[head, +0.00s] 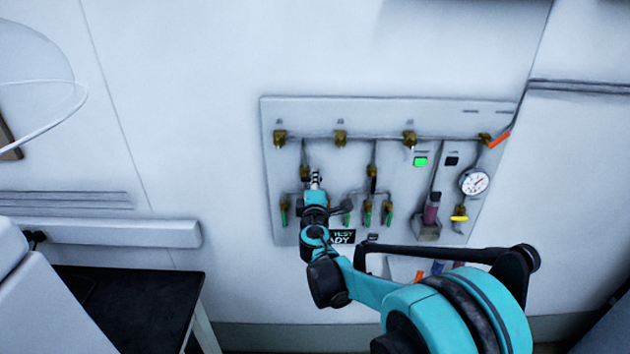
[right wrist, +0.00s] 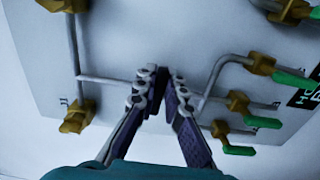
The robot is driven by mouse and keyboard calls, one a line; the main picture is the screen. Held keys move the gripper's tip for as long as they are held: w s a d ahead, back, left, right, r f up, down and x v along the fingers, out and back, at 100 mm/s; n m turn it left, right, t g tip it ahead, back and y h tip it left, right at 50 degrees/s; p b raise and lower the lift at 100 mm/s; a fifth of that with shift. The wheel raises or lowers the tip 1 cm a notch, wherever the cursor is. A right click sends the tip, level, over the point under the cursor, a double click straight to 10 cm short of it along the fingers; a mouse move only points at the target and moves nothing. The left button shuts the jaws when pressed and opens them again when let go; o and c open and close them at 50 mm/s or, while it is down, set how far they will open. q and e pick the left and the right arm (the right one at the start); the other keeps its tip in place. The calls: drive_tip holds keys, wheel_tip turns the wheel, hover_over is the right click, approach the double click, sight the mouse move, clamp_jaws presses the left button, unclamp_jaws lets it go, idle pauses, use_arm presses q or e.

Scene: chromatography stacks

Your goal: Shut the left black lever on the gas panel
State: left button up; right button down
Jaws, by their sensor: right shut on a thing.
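The gas panel (head: 390,118) is a pale board on the wall, with brass valves and thin pipes. My right gripper (head: 316,180) is at its left part, beside the left middle brass valve (head: 305,172). In the right wrist view, my right gripper's fingers (right wrist: 160,82) are close together at the end of a pipe and shut on the left black lever. The fingers hide the lever itself, so its angle cannot be told. The right black lever (head: 373,185) hangs down along its pipe in the head view. My left gripper is not in view.
Valves with green levers (right wrist: 265,122) sit close by the right gripper. The panel also has a round gauge (head: 474,182), a yellow lever (head: 459,218), an orange lever (head: 499,140) and a lit green indicator (head: 420,161). A dark-topped table (head: 135,300) stands at lower left.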

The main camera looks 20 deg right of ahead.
drive_tip(key=shift+n, duration=0.3)
drive_tip(key=c, duration=1.6)
unclamp_jaws()
drive_tip(key=v, duration=1.2)
drive_tip(key=shift+r, duration=0.1)
